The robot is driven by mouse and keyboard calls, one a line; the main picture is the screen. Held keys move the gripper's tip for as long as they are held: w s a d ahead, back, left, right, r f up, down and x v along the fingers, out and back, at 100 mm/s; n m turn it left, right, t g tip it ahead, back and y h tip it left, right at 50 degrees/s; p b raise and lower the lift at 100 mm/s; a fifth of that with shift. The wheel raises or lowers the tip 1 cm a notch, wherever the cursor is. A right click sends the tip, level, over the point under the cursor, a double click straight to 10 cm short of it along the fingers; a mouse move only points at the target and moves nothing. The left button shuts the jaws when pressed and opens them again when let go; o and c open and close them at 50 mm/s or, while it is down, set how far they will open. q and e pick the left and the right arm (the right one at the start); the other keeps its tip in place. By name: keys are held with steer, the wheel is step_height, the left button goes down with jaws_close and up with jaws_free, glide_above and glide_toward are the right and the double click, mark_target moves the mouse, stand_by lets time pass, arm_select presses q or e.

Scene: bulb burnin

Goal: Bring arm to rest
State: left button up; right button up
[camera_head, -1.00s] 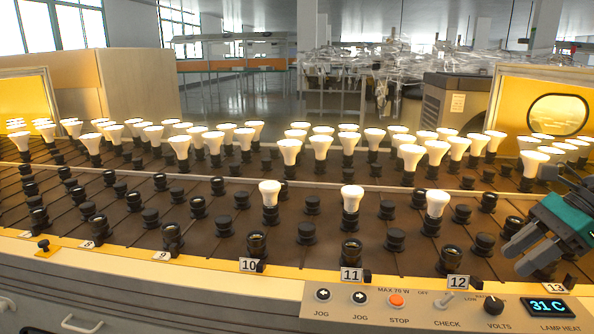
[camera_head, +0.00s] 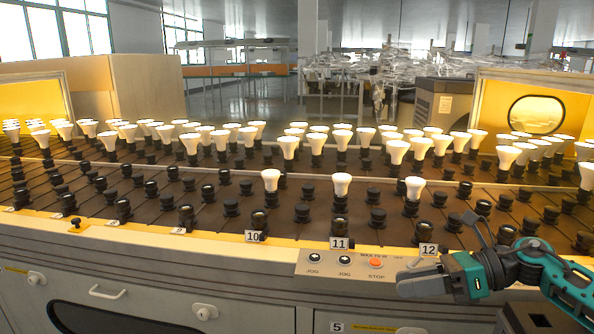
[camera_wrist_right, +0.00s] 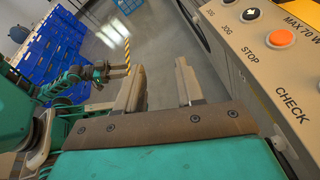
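My right gripper (camera_head: 420,278), grey-fingered with a teal wrist, is in front of the bench's control panel (camera_head: 318,262), at its right end. The right wrist view shows its two fingers (camera_wrist_right: 157,80) apart with nothing between them, beside the panel's edge. In that view, my teal left arm is at the left, with its gripper (camera_wrist_right: 118,72) small and partly hidden behind a right finger. I cannot tell whether the left gripper is open. The left arm does not show in the head view.
The bench holds rows of dark sockets and lit white bulbs, with three bulbs (camera_head: 341,185) in front rows. The orange STOP button (camera_head: 376,262) is close to my right gripper. Blue crates (camera_wrist_right: 60,60) stand on the floor, where there is open room (camera_wrist_right: 160,50).

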steer(key=s+a+f+m+t, duration=0.15)
steer(key=a+m+t, duration=0.35)
steer(key=m, duration=0.5)
steer(key=a+f+m+t, duration=0.3)
steer(key=a+m+t, duration=0.2)
steer(key=m, duration=0.4)
steer(key=s+f+m+g+h, duration=0.2)
steer(key=s+f+m+h, duration=1.05)
steer(key=m, duration=1.15)
arm_select(q)
steer(key=s+a+r+y+p, duration=0.1)
steer(key=s+a+r+p, duration=0.1)
steer(key=r+p, duration=1)
steer(key=a+p, duration=0.1)
steer(key=p, duration=0.5)
steer(key=shift+a+r, duration=0.15)
steer(key=shift+a, duration=0.2)
arm_select(e)
steer(key=s+d+r+m+g, duration=0.1)
steer(key=s+d+r, duration=0.2)
steer(key=r, duration=0.6)
steer(key=shift+s+d, duration=0.4)
steer(key=shift+s, duration=0.2)
